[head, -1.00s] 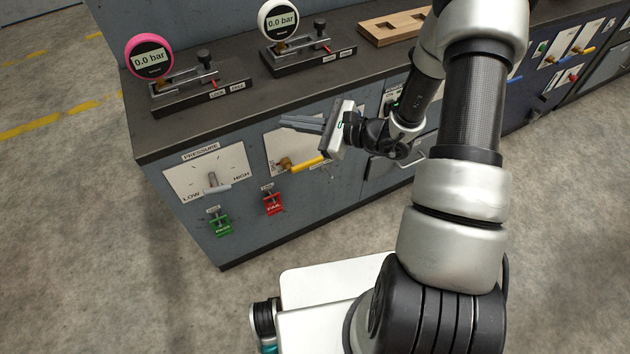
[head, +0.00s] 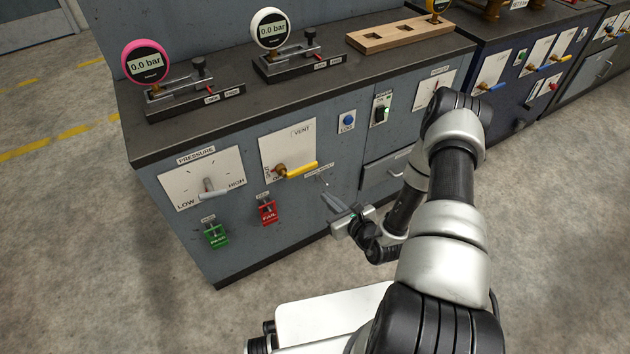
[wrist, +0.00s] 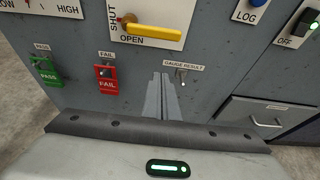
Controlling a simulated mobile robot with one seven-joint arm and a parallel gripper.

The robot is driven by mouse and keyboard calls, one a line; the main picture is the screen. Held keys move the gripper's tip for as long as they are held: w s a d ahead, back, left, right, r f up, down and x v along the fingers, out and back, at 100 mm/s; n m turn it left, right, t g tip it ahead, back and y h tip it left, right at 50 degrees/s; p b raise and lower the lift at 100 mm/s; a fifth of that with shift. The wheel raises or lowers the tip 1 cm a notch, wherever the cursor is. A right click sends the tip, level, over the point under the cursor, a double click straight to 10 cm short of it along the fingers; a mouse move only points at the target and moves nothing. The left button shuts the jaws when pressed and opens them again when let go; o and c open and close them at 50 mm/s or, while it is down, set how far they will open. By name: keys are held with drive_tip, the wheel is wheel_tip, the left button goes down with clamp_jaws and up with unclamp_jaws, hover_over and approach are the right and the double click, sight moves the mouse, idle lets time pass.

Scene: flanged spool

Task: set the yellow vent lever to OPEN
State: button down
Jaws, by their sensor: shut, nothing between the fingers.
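The yellow vent lever (head: 302,169) is on the white vent panel (head: 287,143) on the cabinet front. In the wrist view the lever (wrist: 155,32) points right and slightly down from its brass pivot. There, SHUT is printed left of the pivot and OPEN (wrist: 131,39) just below it; the lever's tip is at neither word. My gripper (head: 326,194) is shut and empty, below and right of the lever and apart from it. In the wrist view its fingertips (wrist: 161,76) are together below the panel.
A small gauge result toggle (wrist: 181,74) is close right of my fingertips. Red FAIL (head: 267,212) and green PASS (head: 215,235) tags hang below the panels. A drawer handle (wrist: 268,121) is at right.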

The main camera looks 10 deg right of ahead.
drive_tip(key=b+x, duration=0.3)
drive_tip(key=x, duration=0.7)
drive_tip(key=shift+r+p, duration=0.35)
drive_tip(key=shift+r, duration=1.65)
